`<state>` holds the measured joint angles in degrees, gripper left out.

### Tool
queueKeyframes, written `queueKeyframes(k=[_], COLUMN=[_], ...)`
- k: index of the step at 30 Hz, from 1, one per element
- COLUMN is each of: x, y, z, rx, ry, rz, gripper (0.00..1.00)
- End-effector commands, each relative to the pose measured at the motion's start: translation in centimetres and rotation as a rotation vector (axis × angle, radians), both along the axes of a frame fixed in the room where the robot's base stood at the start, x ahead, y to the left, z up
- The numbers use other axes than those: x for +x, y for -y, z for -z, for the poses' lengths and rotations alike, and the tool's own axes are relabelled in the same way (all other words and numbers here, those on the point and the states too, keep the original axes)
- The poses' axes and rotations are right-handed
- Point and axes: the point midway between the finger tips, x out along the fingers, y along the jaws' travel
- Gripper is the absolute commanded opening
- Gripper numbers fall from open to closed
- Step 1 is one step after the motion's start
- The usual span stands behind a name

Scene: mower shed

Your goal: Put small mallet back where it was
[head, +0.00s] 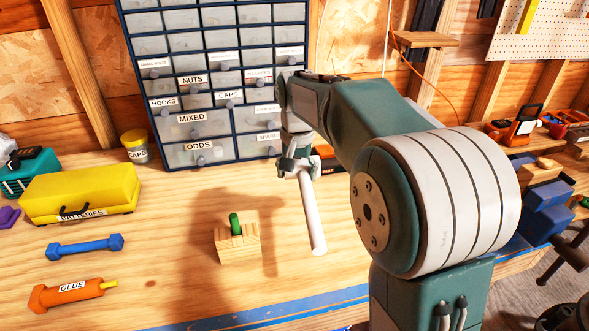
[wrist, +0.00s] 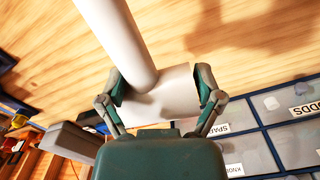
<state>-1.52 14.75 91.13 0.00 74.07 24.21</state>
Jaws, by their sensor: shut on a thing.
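The small mallet is plain white, with a round handle and a cylinder-like head. My gripper (head: 297,166) is shut on it above the workbench (head: 170,285), in front of the drawer cabinet. In the wrist view, my gripper's two fingers (wrist: 161,84) clasp the ends of the mallet's head (wrist: 165,98), and the handle (wrist: 112,35) runs to the upper left. In the head view, the handle (head: 312,215) slants down toward the front. The mallet's head is mostly hidden by my gripper there. I cannot tell how far the handle's end is above the bench.
A wooden block (head: 238,247) with a green piece stands left of the handle. A blue dumbbell-shaped thing (head: 85,247), orange glue tube (head: 70,295) and yellow batteries case (head: 80,193) lie left. The labelled drawer cabinet (head: 215,75) stands behind. Bench between is clear.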

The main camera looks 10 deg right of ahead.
Motion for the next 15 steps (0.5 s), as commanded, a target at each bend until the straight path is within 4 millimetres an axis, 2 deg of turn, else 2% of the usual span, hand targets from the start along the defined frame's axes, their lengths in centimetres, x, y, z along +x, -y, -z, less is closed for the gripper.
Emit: queueKeyframes(k=[3,7,10,15], x=[-1.4,-2.1,-1.4,0.9], y=[-0.2,-0.3,-0.1,0.6], z=[-0.7,-0.9,0.0,2.4], rx=[0.000,0.000,0.005,0.015], ry=[0.001,-0.001,-0.012,-0.035], rz=[-0.001,0.006,0.054,0.193], gripper=[0.23,0.23,0.23,0.23])
